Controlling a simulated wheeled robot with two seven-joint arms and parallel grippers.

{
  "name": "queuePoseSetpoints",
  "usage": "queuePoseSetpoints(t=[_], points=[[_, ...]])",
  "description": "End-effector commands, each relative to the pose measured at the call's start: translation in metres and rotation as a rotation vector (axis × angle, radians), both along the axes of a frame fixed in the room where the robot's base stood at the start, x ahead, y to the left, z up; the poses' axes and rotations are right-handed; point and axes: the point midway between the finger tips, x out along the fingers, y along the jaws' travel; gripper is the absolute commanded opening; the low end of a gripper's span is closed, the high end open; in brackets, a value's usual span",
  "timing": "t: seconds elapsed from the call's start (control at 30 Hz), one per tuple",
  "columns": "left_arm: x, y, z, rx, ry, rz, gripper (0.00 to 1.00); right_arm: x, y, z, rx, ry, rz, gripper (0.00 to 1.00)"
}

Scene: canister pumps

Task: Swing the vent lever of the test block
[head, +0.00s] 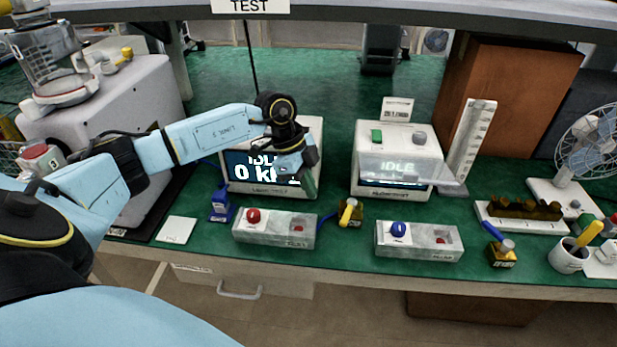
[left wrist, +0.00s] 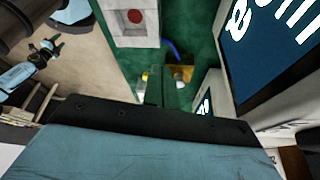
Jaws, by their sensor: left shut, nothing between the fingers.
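A small brass block (head: 355,219) with a yellow lever (head: 346,214) and a pale knob stands between two grey boxes. The lever points toward the table's front edge. The block also shows in the left wrist view (left wrist: 181,73), with the lever's yellow part (left wrist: 145,76) left of it. A second brass block (head: 502,258) with a blue lever (head: 492,231) stands farther right. Labels are too small to tell which is the test block. My left gripper (head: 309,187) is shut and empty, above and left of the first block. What looks like my right gripper (left wrist: 46,48) shows small at left in the wrist view.
Grey boxes with a red knob (head: 275,230) and a blue knob (head: 420,243) flank the first block. Two display units (head: 237,158) (head: 396,150) stand behind. A blue hose (left wrist: 171,48) runs to the block. A mug (head: 567,262) and fan (head: 591,140) are at right.

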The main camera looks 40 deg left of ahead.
Motion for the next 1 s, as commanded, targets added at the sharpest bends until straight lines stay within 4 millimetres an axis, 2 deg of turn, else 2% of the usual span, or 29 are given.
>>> queuePoseSetpoints(t=[0.03,0.23,0.33,0.5,1.0], points=[[0.001,-0.005,-0.014,-0.001,0.004,-0.002,0.00,0.000,-0.002,-0.003,-0.003,0.000,0.001,0.52],[0.005,-0.020,-0.052,-0.002,0.002,-0.002,0.00,0.000,-0.008,-0.010,-0.011,0.001,0.004,0.52],[0.011,-0.038,-0.047,-0.003,-0.002,-0.005,0.00,0.000,-0.009,-0.009,-0.012,0.002,0.005,0.52],[0.016,-0.053,-0.046,0.000,-0.001,-0.004,0.00,0.000,-0.009,-0.009,-0.012,0.002,0.005,0.52],[0.017,-0.058,-0.046,0.001,0.000,-0.001,0.00,0.000,-0.009,-0.008,-0.012,0.002,0.004,0.52]])
